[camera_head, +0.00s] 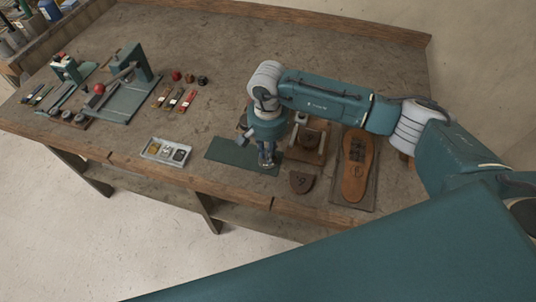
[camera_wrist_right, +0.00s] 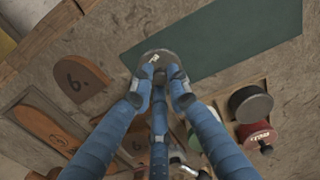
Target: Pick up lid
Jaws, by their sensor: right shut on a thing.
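My right gripper (camera_head: 267,160) points down over the right part of the dark green mat (camera_head: 228,153), near the table's front edge. In the right wrist view its blue fingers (camera_wrist_right: 162,84) are closed around a small dark round lid (camera_wrist_right: 155,58) with a pale mark on top. The lid shows against the edge of the green mat (camera_wrist_right: 225,38); I cannot tell whether it touches the surface. In the head view the fingers mostly hide the lid. My left gripper is out of view.
A brown heel piece (camera_head: 302,182) and a sole on a board (camera_head: 357,165) lie to the right. A grey tray of small parts (camera_head: 165,152) is left of the mat. Round tins (camera_wrist_right: 250,105) show in the wrist view. A lever press (camera_head: 130,85) stands far left.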

